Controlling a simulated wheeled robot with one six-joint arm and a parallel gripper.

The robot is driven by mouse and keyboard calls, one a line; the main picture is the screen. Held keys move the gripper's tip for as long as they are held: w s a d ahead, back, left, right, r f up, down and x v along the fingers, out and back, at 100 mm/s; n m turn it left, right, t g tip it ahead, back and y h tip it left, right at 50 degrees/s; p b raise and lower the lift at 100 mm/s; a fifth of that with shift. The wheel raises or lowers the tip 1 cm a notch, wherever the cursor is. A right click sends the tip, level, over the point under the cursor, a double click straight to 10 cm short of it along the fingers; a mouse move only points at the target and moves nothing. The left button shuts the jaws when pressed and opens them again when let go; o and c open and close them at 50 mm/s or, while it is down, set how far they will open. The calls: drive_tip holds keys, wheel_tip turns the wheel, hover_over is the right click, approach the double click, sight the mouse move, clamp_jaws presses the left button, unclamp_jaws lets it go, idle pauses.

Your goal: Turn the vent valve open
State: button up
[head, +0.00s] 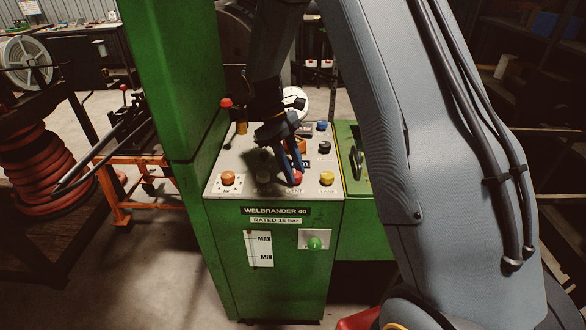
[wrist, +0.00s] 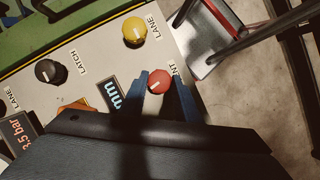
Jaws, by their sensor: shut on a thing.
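The vent valve is a red knob (wrist: 159,82) with a pale pointer line, beside a partly hidden label ending in "NT" in the wrist view. It also shows in the head view as a red knob (head: 297,177) near the front edge of the grey panel. My gripper (wrist: 161,88), with blue fingers, is shut on this knob, one finger on each side. In the head view my gripper (head: 294,172) reaches down onto the panel and hides part of it. The pointer's exact setting is hard to read.
A yellow knob (wrist: 135,32) and a black knob (wrist: 50,72) marked LATCH stand nearby. An orange knob (head: 227,178) is at the panel's front left. A tall green column (head: 172,75) rises at the left.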

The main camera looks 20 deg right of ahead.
drive_tip(key=shift+w+m+y, duration=0.1)
drive_tip(key=shift+m+y, duration=0.2)
drive_tip(key=shift+m, duration=0.8)
drive_tip(key=o, duration=1)
drive_tip(key=shift+d+g, duration=0.1)
drive_tip(key=shift+g, duration=0.2)
drive_tip(key=shift+b+v, duration=1.25)
drive_tip(key=shift+v, duration=2.7)
drive_tip(key=shift+d, duration=0.1)
drive_tip(key=s+f+m+t, duration=0.1)
drive_tip(key=s+t, duration=0.1)
drive_tip(key=s, duration=0.5)
drive_tip(key=s+f+m+t+y, duration=0.1)
drive_tip(key=s+f+m, duration=0.1)
drive_tip(key=s, duration=0.5)
drive_tip(key=s+d+f+m+t+y, duration=0.1)
drive_tip(key=s+m+t, duration=0.1)
drive_tip(key=s, duration=0.5)
drive_tip(key=shift+f+t, duration=0.3)
drive_tip(key=shift+f, duration=0.05)
